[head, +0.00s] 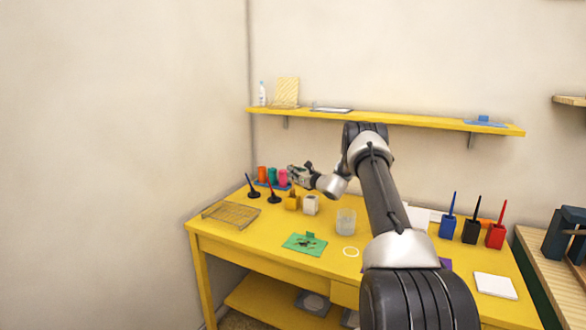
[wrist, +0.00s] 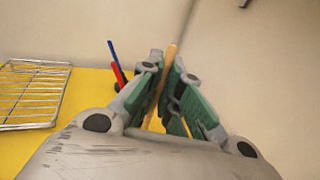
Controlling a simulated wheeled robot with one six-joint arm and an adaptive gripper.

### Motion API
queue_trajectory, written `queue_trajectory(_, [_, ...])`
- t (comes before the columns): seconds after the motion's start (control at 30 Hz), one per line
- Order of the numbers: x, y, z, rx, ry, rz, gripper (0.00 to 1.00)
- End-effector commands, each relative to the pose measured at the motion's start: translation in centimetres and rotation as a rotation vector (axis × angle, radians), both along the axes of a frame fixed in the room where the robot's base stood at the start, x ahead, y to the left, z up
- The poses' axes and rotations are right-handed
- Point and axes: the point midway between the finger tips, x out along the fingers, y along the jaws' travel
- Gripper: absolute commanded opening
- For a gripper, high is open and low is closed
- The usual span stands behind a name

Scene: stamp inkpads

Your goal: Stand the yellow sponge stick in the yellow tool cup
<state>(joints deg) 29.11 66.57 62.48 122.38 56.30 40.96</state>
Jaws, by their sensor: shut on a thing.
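In the wrist view a thin tan-yellow stick (wrist: 168,66) stands between the green pads of my gripper (wrist: 170,72), which is shut on it. Its lower part is hidden by the fingers, and its sponge end cannot be made out. In the head view my gripper (head: 293,173) is over the back left of the yellow table. The yellow tool cup (head: 292,203) stands on the table just below it. I cannot tell whether the stick's lower end is inside the cup or above it.
A white cup (head: 311,206) stands close beside the yellow cup. A wire rack (head: 231,215), green mat (head: 304,244) and clear beaker (head: 346,222) are nearby.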

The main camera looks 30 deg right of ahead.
Motion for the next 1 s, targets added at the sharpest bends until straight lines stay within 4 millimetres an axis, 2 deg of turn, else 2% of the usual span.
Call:
queue_trajectory(0.43, [0.0,0.0,-3.6,0.001,0.001,-0.001,0.0])
queue_trajectory(0.93, [0.0,0.0,-4.1,0.0,0.0,-0.001,0.0])
queue_trajectory(0.97, [0.0,0.0,-4.1,0.0,0.0,-0.001,0.11])
queue_trajectory(1.0, [0.0,0.0,-4.1,0.0,0.0,-0.001,0.19])
